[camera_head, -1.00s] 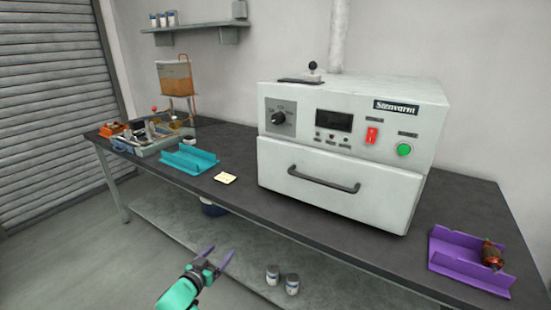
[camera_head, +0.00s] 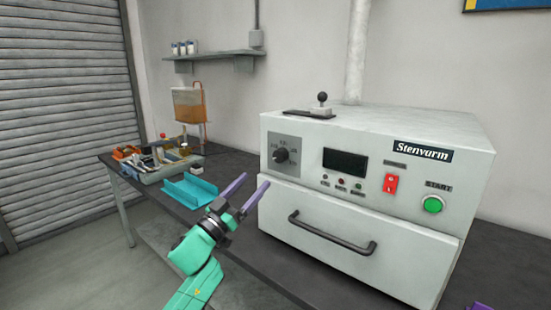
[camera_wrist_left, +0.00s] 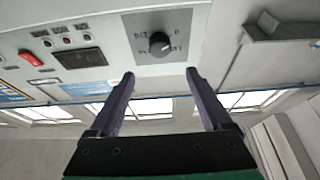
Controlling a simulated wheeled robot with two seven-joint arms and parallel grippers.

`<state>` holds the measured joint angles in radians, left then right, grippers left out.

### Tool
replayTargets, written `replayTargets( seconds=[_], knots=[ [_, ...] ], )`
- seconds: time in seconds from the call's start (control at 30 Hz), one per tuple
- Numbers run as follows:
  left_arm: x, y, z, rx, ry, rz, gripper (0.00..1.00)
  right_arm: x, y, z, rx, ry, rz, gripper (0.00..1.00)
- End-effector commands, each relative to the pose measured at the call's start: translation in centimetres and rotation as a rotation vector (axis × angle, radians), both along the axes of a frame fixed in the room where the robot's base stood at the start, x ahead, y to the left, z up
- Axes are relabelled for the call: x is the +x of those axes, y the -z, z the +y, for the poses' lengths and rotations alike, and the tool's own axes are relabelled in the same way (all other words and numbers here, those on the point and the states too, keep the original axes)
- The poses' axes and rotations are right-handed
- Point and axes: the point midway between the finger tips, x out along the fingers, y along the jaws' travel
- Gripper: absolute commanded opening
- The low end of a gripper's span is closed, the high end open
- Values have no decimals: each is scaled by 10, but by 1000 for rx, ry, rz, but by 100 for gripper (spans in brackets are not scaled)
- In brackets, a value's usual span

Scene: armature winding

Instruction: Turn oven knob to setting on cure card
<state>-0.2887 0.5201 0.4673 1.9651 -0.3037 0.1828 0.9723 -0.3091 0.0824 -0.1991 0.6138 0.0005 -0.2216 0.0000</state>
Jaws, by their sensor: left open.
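The oven (camera_head: 375,200) is a white box with a dark round knob (camera_head: 281,156) on a grey dial plate at the upper left of its front. The knob (camera_wrist_left: 159,43) also shows in the left wrist view, with a white pointer mark and dial lettering too small to read surely. My left gripper (camera_head: 251,191) is open and empty, in front of the oven's left side, below the knob. In the wrist view its two fingers (camera_wrist_left: 160,76) point toward the knob, apart from it. The cure card does not show now.
The oven front also has a dark display (camera_head: 345,162), a red switch (camera_head: 391,183), a green start button (camera_head: 432,205) and a drawer handle (camera_head: 331,236). A blue tray (camera_head: 190,190) and a cluttered tool tray (camera_head: 165,170) stand on the bench to the left.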

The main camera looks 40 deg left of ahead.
Motion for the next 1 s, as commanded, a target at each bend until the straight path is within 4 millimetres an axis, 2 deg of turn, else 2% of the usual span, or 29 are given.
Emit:
replayTargets(
  seconds=[0.03, 0.07, 0.17, 0.33, 0.47, 0.7, 0.73, 0.77, 0.8, 0.93, 1.0],
  knots=[
    [13, -12, 0, 4, 1, -5, 82, -8, -7, 0, -1, 0, 13, 50],
    [21, -15, 1, 2, 0, -4, 82, -11, -8, -1, -2, 0, 18, 50],
    [46, -25, 2, 1, -1, -3, 82, -11, -15, 0, -1, 0, 17, 50],
    [79, -37, 2, 0, -2, -1, 82, 15, -25, 2, 3, 0, -25, 50],
    [91, -40, 2, 1, -1, 1, 82, 21, -28, 3, 6, 0, -36, 50],
    [93, -39, 2, 0, -1, 2, 82, 10, -26, 4, 6, -1, -19, 50],
    [93, -39, 2, 0, -1, 2, 79, 10, -26, 4, 6, 0, -17, 50],
    [93, -39, 2, 0, -1, 2, 67, 9, -26, 4, 7, -1, -16, 50],
    [93, -39, 2, 0, -1, 2, 52, 9, -26, 4, 6, -1, -15, 50],
    [93, -39, 2, 1, -1, 1, 2, 8, -26, 4, 6, -1, -15, 50],
    [92, -39, 2, 1, -1, 1, 0, 8, -26, 4, 6, -1, -14, 50]
  ],
)
